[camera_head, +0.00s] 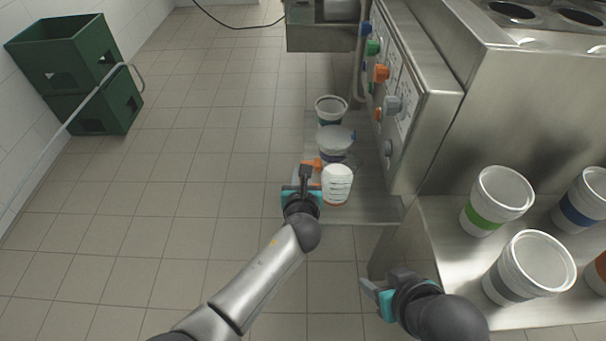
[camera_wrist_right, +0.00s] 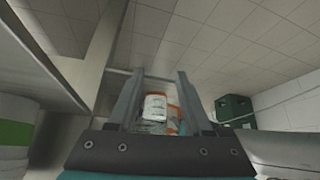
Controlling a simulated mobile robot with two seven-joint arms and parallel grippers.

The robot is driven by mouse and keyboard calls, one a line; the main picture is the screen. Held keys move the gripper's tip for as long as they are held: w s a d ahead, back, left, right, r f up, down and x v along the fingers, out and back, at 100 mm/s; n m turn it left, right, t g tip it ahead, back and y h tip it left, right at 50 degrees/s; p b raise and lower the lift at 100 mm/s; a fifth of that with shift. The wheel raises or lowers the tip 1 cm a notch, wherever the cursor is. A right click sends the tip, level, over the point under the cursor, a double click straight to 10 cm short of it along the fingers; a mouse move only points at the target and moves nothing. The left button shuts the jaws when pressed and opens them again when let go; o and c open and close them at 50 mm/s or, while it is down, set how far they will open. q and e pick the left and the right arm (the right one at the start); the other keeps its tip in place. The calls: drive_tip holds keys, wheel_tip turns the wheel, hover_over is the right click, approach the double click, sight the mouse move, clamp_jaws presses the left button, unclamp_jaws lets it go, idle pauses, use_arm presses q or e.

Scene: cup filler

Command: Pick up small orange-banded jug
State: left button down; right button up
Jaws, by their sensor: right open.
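The small orange-banded jug (camera_head: 337,183) is white with dark markings and stands on a low steel shelf (camera_head: 375,208) beside the machine. Its orange band shows low down in the head view. My left gripper (camera_head: 306,172) is just left of the jug, seen nearly edge-on; I cannot tell whether it touches the jug or how wide its jaws are. My right gripper (camera_head: 368,287) is open and empty, lower right and well short of the jug. In the right wrist view the jug (camera_wrist_right: 155,107) shows in the distance between the open fingers.
The machine's knobbed panel (camera_head: 400,100) rises to the right. A steel table at right holds green-banded (camera_head: 497,200), grey-banded (camera_head: 530,265) and blue-banded tubs (camera_head: 583,200). Green crates (camera_head: 75,70) stand far left; floor between is clear.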

use_arm(q)
drive_tip(key=shift+w+r+p, duration=0.1)
drive_tip(key=shift+r+p, duration=0.4)
drive_tip(key=shift+r, duration=0.45)
wheel_tip(320, 180, up, 8)
drive_tip(key=p, duration=0.5)
drive_tip(key=shift+f, duration=0.2)
wheel_tip(320, 180, up, 4)
drive_tip(key=p, duration=0.3)
drive_tip(key=shift+r, duration=0.1)
drive_tip(key=shift+r+p, duration=1.75)
drive_tip(key=shift+r, duration=0.85)
use_arm(e)
drive_tip(key=s+d+f+g, duration=0.1)
drive_tip(key=s+d+f, duration=0.1)
drive_tip(key=s+f, duration=0.2)
drive_tip(key=s+d+f+g+h, duration=0.1)
drive_tip(key=s+d+f, duration=0.2)
drive_tip(key=f, duration=0.6)
drive_tip(key=s+d+f+g, duration=0.2)
drive_tip(key=s+f, duration=0.3)
drive_tip(key=f, duration=0.2)
drive_tip(key=shift+d+h, duration=0.35)
drive_tip(key=shift+h, duration=0.05)
drive_tip(key=shift+f, duration=0.1)
